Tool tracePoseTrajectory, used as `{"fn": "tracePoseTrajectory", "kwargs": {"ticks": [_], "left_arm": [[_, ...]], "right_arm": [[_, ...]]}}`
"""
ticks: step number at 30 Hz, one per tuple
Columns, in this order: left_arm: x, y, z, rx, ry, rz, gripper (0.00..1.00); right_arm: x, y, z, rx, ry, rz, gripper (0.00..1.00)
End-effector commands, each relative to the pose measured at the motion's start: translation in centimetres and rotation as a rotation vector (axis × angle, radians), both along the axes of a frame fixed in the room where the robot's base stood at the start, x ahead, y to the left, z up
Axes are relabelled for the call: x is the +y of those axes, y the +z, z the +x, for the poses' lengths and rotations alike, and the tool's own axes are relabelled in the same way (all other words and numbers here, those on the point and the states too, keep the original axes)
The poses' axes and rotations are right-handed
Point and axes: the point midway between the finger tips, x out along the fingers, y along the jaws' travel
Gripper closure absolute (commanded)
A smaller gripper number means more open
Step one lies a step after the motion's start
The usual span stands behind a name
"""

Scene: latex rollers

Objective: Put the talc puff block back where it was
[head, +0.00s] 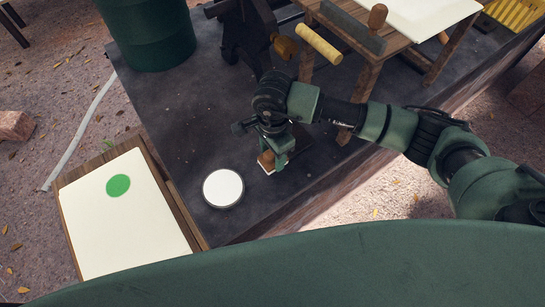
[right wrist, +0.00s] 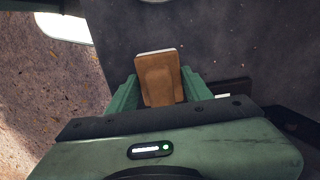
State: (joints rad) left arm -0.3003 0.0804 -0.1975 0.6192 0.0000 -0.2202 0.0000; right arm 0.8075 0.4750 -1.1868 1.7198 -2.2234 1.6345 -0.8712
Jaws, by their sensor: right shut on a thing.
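The talc puff block (head: 265,160) is a small brown wooden block with a white underside. My right gripper (head: 275,149) is shut on it over the dark tabletop, to the right of a round white-topped dish (head: 223,187). In the right wrist view the block (right wrist: 160,83) sits between the two green fingers of the gripper (right wrist: 161,92). I cannot tell whether the block touches the tabletop. My left gripper is not in view.
A cream board with a green spot (head: 118,186) lies at the left. A green bin (head: 150,35) and a dark machine (head: 248,35) stand behind. A wooden stand (head: 371,74) with a yellow roller (head: 319,44) is at the back right. The dark tabletop (head: 165,110) is clear at left.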

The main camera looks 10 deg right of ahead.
Motion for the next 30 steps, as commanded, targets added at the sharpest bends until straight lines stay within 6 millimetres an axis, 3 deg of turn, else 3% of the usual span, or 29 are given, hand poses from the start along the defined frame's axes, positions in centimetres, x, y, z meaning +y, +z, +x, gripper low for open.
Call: {"fn": "tracePoseTrajectory", "kwargs": {"ticks": [6,19,20,21,22,30], "left_arm": [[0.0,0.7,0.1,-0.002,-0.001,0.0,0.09],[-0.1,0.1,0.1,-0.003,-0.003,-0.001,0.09],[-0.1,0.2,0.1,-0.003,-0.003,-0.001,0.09],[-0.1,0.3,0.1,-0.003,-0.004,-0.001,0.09],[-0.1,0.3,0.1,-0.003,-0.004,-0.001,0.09],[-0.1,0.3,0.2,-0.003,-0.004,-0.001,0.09]], "right_arm": [[0.1,-2.9,-0.1,0.003,0.0,0.001,0.88],[0.0,-3.6,0.0,0.0,0.001,0.0,0.88],[0.0,-3.5,0.0,0.0,0.001,0.0,0.45],[0.0,-3.4,0.0,0.0,0.001,0.001,0.34],[0.0,-3.4,0.0,0.001,0.001,0.0,0.29],[0.0,-3.4,0.0,0.001,0.0,0.0,0.29]]}}
